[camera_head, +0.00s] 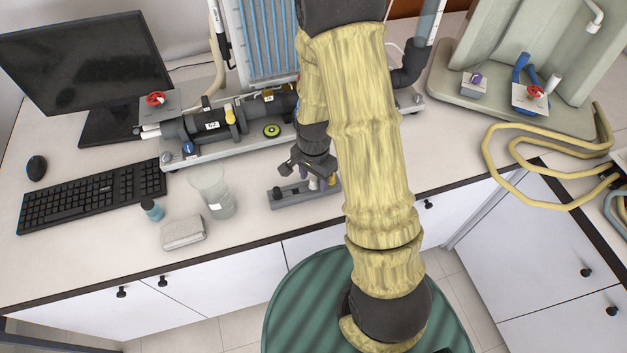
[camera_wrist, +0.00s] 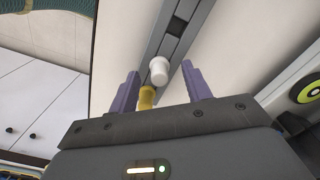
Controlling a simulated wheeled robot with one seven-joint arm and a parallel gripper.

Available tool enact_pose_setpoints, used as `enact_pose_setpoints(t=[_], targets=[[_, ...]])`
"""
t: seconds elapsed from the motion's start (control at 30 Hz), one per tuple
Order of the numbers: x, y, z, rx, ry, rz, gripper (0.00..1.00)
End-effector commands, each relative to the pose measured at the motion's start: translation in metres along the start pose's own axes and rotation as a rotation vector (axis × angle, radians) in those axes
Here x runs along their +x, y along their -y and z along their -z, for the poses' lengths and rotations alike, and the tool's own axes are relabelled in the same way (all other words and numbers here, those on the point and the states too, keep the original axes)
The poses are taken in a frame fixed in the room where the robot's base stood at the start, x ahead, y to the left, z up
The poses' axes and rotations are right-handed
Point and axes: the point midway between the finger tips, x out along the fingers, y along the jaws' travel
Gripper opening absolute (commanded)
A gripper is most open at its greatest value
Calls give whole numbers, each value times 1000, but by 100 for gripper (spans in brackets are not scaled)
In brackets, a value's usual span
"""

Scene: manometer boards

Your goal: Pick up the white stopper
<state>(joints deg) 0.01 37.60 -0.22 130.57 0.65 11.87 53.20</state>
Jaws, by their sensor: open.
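The white stopper (camera_wrist: 159,71) stands in a narrow grey rack (camera_wrist: 150,50) and shows between my fingertips in the wrist view. A yellow stopper (camera_wrist: 146,97) stands beside it, nearer my gripper's body, also between the fingers. My gripper (camera_wrist: 157,82) has its two purple fingers spread apart, one on each side of the stoppers, with no visible contact. In the head view my gripper (camera_head: 306,166) is just above the rack (camera_head: 285,198) on the bench. My arm and gripper hide part of the rack there.
A keyboard (camera_head: 92,196) and monitor (camera_head: 85,65) are far left. Bare bench lies right of the rack.

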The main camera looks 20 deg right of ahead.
Motion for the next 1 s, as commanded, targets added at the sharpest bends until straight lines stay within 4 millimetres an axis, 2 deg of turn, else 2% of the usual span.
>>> enact_pose_setpoints(t=[0.17,0.63,0.67,0.8,0.9,1.0], targets=[[8,0,0,0,0,1,49],[8,0,0,0,0,1,49],[8,0,0,0,0,1,45],[8,0,0,0,0,1,17],[8,0,0,0,0,1,1],[8,0,0,0,0,1,1]])
